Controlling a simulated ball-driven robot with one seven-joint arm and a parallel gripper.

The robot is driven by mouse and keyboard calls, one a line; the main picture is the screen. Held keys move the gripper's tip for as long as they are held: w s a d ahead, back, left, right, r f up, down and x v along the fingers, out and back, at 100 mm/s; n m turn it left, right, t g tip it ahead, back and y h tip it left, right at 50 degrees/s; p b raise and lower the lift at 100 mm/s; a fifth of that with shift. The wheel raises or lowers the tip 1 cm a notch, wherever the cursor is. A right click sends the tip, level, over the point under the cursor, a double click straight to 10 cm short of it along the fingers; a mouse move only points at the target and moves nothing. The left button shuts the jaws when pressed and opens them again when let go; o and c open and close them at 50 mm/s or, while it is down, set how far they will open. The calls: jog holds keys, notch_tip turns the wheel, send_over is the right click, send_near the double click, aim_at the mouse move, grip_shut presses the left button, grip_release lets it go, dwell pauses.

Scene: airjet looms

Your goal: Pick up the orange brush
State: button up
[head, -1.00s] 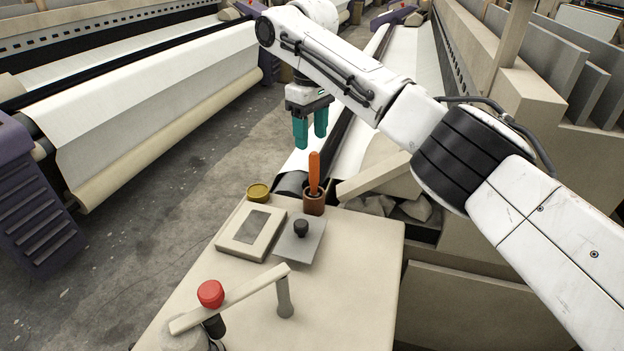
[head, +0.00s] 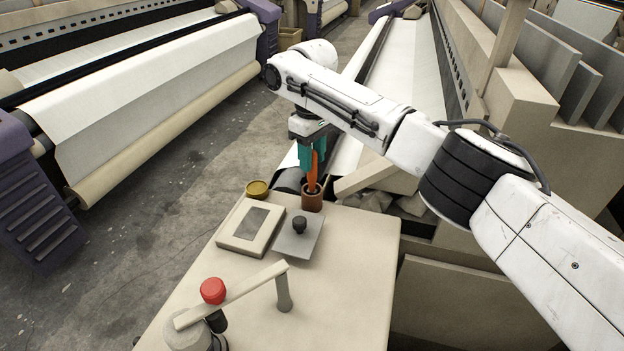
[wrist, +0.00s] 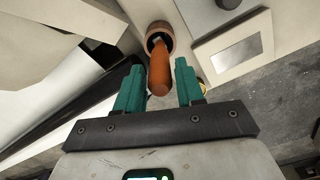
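The orange brush (head: 312,172) stands upright in a small brown cup (head: 312,199) at the far edge of the beige table. In the wrist view the brush handle (wrist: 160,72) points toward me from the cup (wrist: 157,30). My gripper (head: 313,163) has teal fingers and is at the height of the brush handle. In the wrist view my gripper (wrist: 157,82) is open, with a finger on each side of the handle's end and gaps showing on both sides. The brush's lower end is hidden inside the cup.
The beige table (head: 350,260) also bears a framed panel (head: 248,228), a grey plate with a black knob (head: 300,228), a yellow round tin (head: 257,189) and a red knob (head: 213,291) by a bar. Looms stand on both sides. The table's right part is clear.

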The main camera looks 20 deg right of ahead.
grip_shut()
